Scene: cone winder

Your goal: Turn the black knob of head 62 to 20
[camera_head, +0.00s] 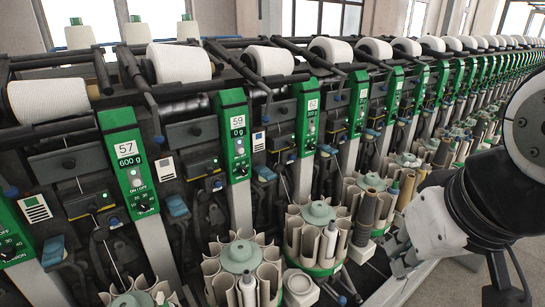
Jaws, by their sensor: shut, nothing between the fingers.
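The green panel of head 62 (309,117) stands upright near the middle of the head camera view, with a white number plate (312,105) at its top. Its black knob (310,146) is a small dark spot low on the panel; its pointer and scale are too small to read. My gripper (397,262) is at the lower right, its grey and black fingers shut and empty. It is apart from the panel, below and to the right of it.
Similar green panels stand in a row, head 57 (129,165) and head 59 (235,135) to the left. White yarn cones (270,61) lie along the top. Round magazines with several tubes (318,213) stick out below the panels, between my gripper and the machine. Grey floor is free at the lower right.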

